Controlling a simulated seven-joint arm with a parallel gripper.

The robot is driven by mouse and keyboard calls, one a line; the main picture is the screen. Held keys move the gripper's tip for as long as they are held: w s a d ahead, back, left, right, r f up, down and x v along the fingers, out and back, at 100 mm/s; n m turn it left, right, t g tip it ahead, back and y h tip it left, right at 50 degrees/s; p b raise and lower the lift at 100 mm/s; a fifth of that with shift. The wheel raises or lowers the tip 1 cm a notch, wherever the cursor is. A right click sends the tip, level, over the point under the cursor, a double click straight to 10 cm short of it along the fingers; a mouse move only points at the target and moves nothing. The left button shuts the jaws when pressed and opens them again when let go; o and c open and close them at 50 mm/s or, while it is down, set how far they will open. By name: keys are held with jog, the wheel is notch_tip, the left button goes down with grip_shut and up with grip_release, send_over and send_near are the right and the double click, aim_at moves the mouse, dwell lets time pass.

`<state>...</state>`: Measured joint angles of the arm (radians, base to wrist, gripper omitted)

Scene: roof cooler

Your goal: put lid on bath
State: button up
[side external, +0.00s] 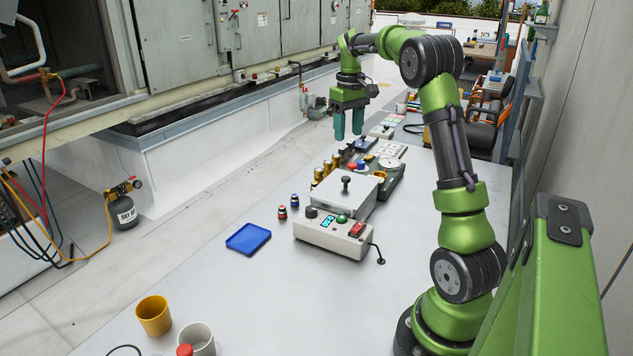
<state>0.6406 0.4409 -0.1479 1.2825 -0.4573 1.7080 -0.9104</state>
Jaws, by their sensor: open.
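The bath (326,236) is a pale grey box with a front control panel, a small lit display, a green knob and a red switch. It stands on the bench in the middle of the side external view. A flat grey metal lid (330,192) with an upright black knob appears to lie on top of the bath's rear part. I cannot tell whether it is fully seated. My gripper (348,135) is open and empty, with teal fingers pointing down. It is in the air beyond the bath and lid, apart from both.
A blue tray (248,238) and small dark-red-banded bottles (288,206) are left of the bath. Brass fittings (326,170) and a green gauge device (390,172) stand close behind it. A yellow cup (153,316) and white cup (197,340) are at the near left. The bench between is clear.

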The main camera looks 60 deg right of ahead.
jog(key=a+r+t, duration=0.2)
jog(key=a+r, duration=0.1)
jog(key=a, duration=0.6)
jog(key=a+r+t, duration=0.1)
jog(key=a+r, duration=0.1)
jog(key=a, duration=0.7)
jog(key=s+a+f+t+y, duration=0.1)
jog(key=s+a+f+t, duration=0.1)
jog(key=s+a, duration=0.3)
jog(key=s+a+f+t+y, duration=0.1)
jog(key=s+a+f+t, duration=0.1)
jog(key=s+a, duration=0.4)
jog(key=a, duration=0.5)
jog(key=shift+a+n, duration=0.3)
jog(key=shift+a, duration=0.1)
